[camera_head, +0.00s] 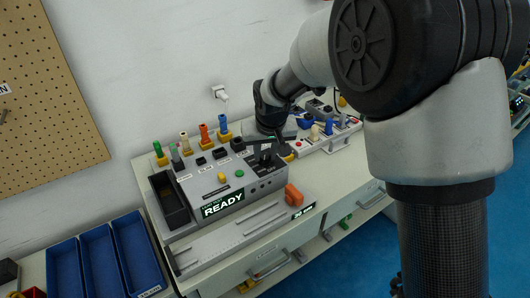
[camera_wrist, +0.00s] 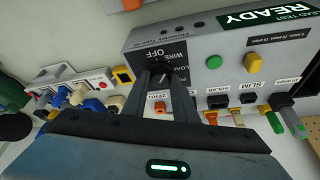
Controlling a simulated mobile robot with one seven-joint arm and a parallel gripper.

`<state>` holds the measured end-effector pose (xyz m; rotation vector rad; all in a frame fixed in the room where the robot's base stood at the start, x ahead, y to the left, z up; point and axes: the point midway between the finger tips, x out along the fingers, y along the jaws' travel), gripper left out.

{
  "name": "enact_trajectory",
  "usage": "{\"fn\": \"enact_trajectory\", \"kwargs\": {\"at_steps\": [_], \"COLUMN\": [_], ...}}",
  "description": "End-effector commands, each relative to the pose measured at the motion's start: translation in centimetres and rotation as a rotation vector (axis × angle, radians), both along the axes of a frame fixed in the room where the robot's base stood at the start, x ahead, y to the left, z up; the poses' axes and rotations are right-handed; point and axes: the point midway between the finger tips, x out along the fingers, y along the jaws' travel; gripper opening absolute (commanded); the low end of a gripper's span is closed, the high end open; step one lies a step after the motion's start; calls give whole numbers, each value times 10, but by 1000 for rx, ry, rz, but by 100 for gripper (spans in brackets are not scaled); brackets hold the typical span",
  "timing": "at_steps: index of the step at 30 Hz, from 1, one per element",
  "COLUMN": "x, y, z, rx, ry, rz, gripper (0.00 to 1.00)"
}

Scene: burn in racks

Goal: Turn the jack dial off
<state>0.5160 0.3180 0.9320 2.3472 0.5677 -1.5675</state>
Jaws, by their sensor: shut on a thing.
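The dial (camera_wrist: 162,76) is a dark knob on a dark label plate (camera_wrist: 172,52) of the grey test box in the wrist view. Words including OFF and WIRE show on the plate, with OFF beyond the knob. A light pointer line shows on the knob; which mark it meets I cannot tell. My gripper (camera_wrist: 164,84) is shut on the dial, one finger on each side. In the head view my gripper (camera_head: 266,154) is at the right end of the test box (camera_head: 228,186), where it and my arm hide the dial.
A green button (camera_wrist: 214,62) and a yellow button (camera_wrist: 252,62) sit on the box beside a READY display (camera_head: 222,204). Coloured plugs (camera_head: 204,134) stand behind it. An orange handle (camera_head: 294,195) is in front. A white strip (camera_head: 325,135) with plugs lies right; blue bins (camera_head: 100,262) are left.

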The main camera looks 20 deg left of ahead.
Motion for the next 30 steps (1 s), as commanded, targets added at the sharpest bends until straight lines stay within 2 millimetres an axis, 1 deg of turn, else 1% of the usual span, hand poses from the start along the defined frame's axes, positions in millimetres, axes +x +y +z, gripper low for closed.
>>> {"fn": "enact_trajectory", "kwargs": {"at_steps": [5,18,24,30], "x": [2,3,4,3], "y": [-4,-4,-4,-4], "z": [1,1,1,0], "rx": [1,3,2,0], "ry": [3,3,1,3], "rz": [135,490,594,650], "gripper": [3,3,3,3]}}
